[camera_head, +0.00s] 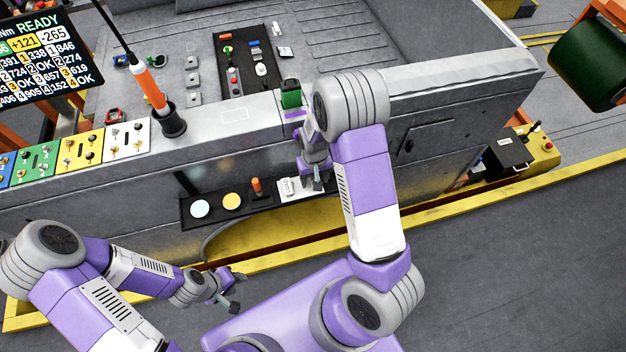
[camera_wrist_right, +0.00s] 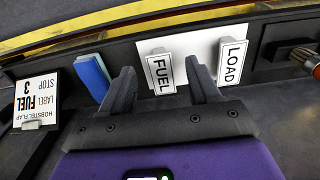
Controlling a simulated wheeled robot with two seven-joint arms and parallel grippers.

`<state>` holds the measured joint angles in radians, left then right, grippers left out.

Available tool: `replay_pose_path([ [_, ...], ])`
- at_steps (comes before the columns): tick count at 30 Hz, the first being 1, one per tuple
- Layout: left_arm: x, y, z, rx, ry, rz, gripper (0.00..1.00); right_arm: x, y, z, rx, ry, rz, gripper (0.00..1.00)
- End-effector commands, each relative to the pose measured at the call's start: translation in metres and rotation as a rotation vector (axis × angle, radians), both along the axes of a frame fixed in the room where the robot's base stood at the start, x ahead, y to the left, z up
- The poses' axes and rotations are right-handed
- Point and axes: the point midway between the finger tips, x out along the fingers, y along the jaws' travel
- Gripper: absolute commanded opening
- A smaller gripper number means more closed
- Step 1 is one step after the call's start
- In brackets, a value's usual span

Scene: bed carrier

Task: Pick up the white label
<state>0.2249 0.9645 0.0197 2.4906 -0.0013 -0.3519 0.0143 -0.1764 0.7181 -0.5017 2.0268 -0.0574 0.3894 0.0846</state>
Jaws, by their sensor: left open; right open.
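Two white labels stand on a white plate (camera_wrist_right: 193,52) in the right wrist view: one reads FUEL (camera_wrist_right: 159,74), the other LOAD (camera_wrist_right: 232,64). The LOAD label (camera_head: 288,187) also shows on the ledge in the head view; the FUEL label is hidden there behind my right gripper. My right gripper (camera_wrist_right: 161,80) is open, with the FUEL label framed between its fingers and the LOAD label just outside the right finger. I cannot tell if the fingers touch either one. My left gripper (camera_head: 236,291) is open and empty, low and away from the ledge.
The dark ledge (camera_head: 190,222) also holds a white disc (camera_head: 200,208), a yellow disc (camera_head: 232,201) and an orange-handled tool (camera_head: 257,186). A blue block (camera_wrist_right: 92,76) and a printed card (camera_wrist_right: 40,92) lie left of my right gripper. A yellow rail (camera_head: 480,200) runs below.

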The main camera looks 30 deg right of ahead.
Motion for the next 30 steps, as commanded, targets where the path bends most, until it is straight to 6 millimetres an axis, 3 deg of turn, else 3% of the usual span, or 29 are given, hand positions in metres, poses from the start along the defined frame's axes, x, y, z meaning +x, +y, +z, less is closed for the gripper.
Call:
replay_pose_path([
  [30,0.0000,0.0000,-0.0046,0.000,0.000,0.000,0.43,0.0003,0.0002,-0.0112,0.001,-0.002,0.000,0.62],
])
